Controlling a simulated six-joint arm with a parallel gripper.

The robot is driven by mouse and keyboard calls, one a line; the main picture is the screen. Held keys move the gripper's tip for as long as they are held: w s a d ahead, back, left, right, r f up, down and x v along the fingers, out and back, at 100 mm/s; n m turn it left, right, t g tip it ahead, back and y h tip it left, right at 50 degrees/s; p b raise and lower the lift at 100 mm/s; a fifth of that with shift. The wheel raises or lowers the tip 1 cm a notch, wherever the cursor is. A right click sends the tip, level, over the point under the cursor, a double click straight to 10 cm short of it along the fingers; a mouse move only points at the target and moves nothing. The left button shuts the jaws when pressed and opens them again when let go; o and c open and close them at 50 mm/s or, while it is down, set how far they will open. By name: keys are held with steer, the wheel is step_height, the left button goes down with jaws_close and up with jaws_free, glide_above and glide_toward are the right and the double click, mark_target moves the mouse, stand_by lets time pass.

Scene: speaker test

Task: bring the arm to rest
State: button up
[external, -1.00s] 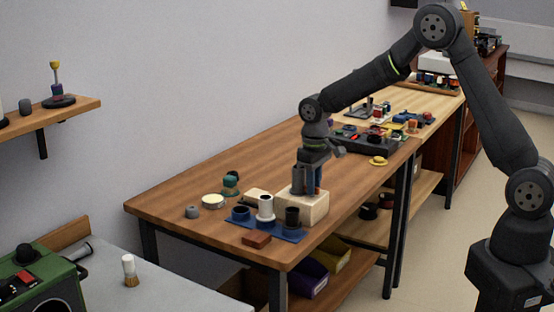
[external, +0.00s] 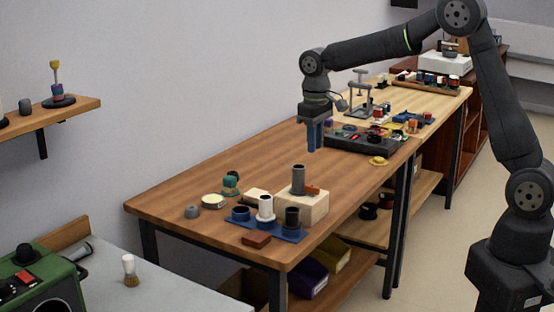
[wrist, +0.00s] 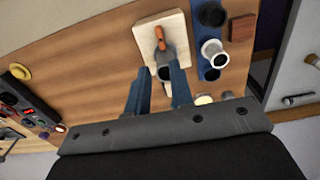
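My gripper (external: 314,150) hangs above the wooden table (external: 180,205), its blue fingers pointing down and apart. In the wrist view the fingers (wrist: 160,68) are open with nothing held between them. A dark grey cylinder (external: 298,180) stands upright on a pale wooden block (external: 312,208), below my gripper and apart from it. An orange piece (external: 312,190) is at the cylinder's side; it also shows in the wrist view (wrist: 160,38).
A blue base (external: 283,232) with a white cylinder (external: 265,206) and dark cups is beside the block. A brown block (external: 256,240) lies near the front edge. A dark tray (external: 360,141) with small parts is farther back. The table's middle is clear.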

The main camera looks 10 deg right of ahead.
step_height(320, 180, up, 6)
glide_above(312, 186)
steer(key=f, duration=1.7)
steer(key=shift+s+d+f, duration=0.15)
steer(key=shift+d+f, duration=0.05)
steer(key=shift+f, duration=0.45)
steer(key=shift+r+n, duration=0.1)
steer(key=shift+n, duration=2.3)
steer(key=shift+o, duration=1.4)
step_height(312, 186, up, 17)
steer(key=m, duration=0.4)
steer(key=f, duration=1.7)
steer(key=shift+w+a, duration=0.15)
steer(key=shift+w, duration=0.05)
